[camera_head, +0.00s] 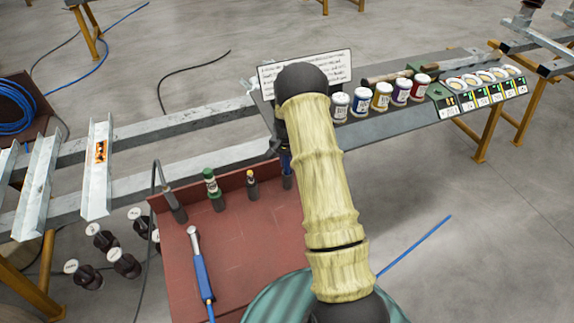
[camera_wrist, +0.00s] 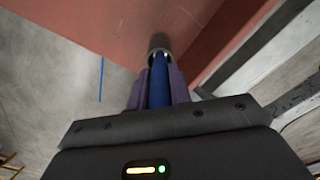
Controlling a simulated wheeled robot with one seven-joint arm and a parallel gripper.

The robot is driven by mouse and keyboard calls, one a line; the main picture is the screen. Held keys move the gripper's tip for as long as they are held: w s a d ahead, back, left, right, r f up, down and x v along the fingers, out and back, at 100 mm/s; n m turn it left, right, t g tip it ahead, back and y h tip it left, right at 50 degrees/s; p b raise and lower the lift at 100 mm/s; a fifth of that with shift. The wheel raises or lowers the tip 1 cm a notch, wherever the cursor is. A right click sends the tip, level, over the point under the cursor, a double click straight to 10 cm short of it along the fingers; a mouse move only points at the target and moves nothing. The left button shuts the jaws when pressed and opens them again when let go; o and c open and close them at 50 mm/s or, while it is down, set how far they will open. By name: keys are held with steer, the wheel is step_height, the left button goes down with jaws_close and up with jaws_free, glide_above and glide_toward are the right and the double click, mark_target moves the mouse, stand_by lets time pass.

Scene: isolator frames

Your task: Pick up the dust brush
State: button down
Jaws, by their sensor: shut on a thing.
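My gripper (camera_wrist: 160,90) is shut on a blue handle (camera_wrist: 158,92), which seems to be the dust brush. The handle lies between both fingers. Its far end meets a dark grey round holder or collar (camera_wrist: 160,42) by the red tray's wall. In the head view, the blue handle (camera_head: 285,161) shows just left of my arm, above a dark holder (camera_head: 287,181) at the tray's back edge. My arm hides most of the gripper there. The brush's bristles are not visible.
Paint jars (camera_head: 361,102) and a white sign (camera_head: 303,71) stand on the grey shelf behind.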

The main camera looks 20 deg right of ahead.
step_height(320, 180, up, 17)
steer(key=b, duration=0.3)
steer(key=shift+r, duration=0.15)
stand_by(0.4)
